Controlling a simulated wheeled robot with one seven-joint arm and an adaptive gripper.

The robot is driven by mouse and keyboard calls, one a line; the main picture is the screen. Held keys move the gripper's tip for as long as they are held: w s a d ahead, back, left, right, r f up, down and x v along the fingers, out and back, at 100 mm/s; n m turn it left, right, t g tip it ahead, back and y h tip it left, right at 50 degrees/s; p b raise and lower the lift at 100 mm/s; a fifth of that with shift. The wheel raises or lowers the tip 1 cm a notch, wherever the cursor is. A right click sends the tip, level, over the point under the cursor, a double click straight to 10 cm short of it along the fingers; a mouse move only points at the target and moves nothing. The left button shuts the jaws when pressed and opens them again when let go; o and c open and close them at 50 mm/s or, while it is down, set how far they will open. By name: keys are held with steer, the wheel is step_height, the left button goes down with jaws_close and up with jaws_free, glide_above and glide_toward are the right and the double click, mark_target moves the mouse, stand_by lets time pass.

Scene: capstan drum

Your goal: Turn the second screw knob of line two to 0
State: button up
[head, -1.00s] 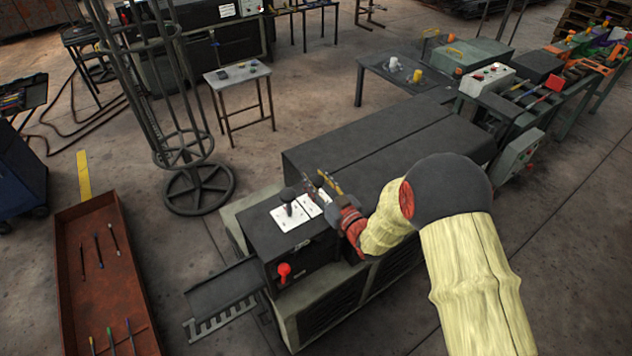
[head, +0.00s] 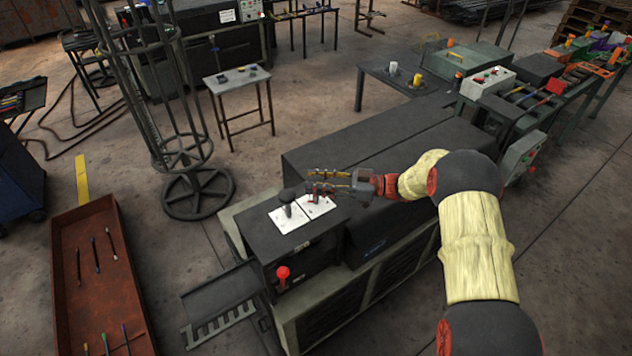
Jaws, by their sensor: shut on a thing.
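Two white plates lie side by side on top of the dark machine housing (head: 264,229), a left plate (head: 291,221) and a right plate (head: 322,209). A black knob (head: 287,199) stands upright on the left plate. A second small dark knob (head: 315,197) stands on the right plate, mostly hidden by my gripper. My gripper (head: 314,181) reaches in from the right, its fingers pointing left, and is shut on this second knob. The markings on the plates are too small to read, so the knob's setting cannot be told.
A red knob (head: 283,273) sticks out of the housing's front. A long dark cover (head: 375,140) rises behind the plates. A slotted tray (head: 222,300) juts out at the left. A rusty red bin (head: 92,270) stands on the floor, with free floor between.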

steer(key=n+g, duration=0.1)
steer(key=g, duration=0.1)
steer(key=n+g, duration=0.2)
steer(key=g, duration=0.1)
steer(key=shift+w+f+n+g+b, duration=0.1)
steer(key=shift+f+n+g+b, duration=0.05)
steer(key=shift+n+g+b, duration=0.2)
steer(key=shift+n+g+h+b, duration=0.45)
steer(key=shift+n+g+h, duration=0.45)
steer(key=shift+n+g, duration=0.75)
steer(key=shift+r+g, duration=0.2)
steer(key=shift+g, duration=0.3)
steer(key=o, duration=1.1)
steer(key=shift+o, duration=0.2)
steer(key=shift+m+t, duration=0.3)
steer(key=shift+m, duration=0.1)
